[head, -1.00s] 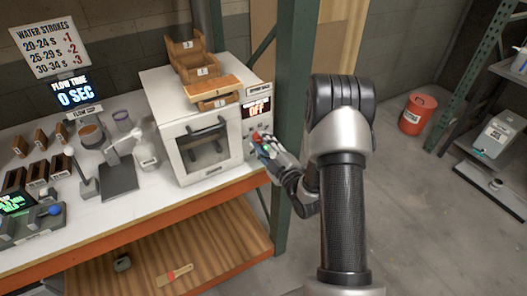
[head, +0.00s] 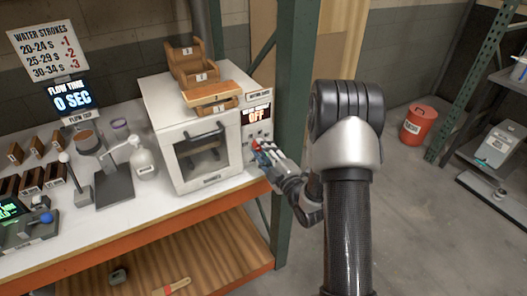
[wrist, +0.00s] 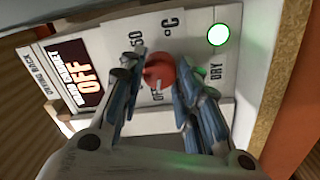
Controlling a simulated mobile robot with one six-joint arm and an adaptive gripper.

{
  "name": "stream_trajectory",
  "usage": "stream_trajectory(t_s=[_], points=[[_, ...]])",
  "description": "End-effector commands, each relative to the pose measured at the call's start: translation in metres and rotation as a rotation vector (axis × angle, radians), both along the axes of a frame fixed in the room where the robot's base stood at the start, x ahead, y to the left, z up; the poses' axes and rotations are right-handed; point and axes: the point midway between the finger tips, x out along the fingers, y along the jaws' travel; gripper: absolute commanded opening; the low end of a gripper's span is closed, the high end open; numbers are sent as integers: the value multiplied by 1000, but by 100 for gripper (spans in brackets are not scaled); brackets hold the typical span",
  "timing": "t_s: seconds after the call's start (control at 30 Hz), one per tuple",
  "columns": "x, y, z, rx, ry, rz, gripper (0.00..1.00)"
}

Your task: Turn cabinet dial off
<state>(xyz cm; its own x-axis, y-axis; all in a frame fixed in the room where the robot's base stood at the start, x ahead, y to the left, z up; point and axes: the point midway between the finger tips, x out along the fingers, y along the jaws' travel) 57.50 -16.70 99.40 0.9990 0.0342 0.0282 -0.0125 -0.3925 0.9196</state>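The white cabinet (head: 178,125) stands at the right end of the bench. Its display (head: 256,115) reads OFF, and the display also shows in the wrist view (wrist: 86,72). The round red dial (wrist: 160,70) is on the panel below the display, and its pale mark points toward the printed OFF label (wrist: 158,96). My gripper (head: 264,152) is at the panel. In the wrist view my gripper (wrist: 158,72) is open, with one finger close on each side of the dial. I cannot tell whether either finger touches it.
A green post (head: 293,110) stands just right of the cabinet, close to my arm. Wooden trays (head: 190,63) sit on the cabinet. A white bottle (head: 144,160) and other bench items stand to its left. A green light (wrist: 218,35) glows near the DRY label.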

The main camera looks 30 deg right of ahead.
Motion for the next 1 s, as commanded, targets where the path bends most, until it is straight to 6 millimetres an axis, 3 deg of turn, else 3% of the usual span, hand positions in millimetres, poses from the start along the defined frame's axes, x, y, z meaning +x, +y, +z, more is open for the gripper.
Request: stream_trajectory(t_s=[0.27, 0.63, 0.77, 1.0], points=[[0, 0, 0, 1, 0, 0, 51], [-4, -1, 0, 1, 0, -1, 51], [-20, -2, -1, 3, 2, -2, 51], [-71, -4, -3, 5, 2, -4, 51]])
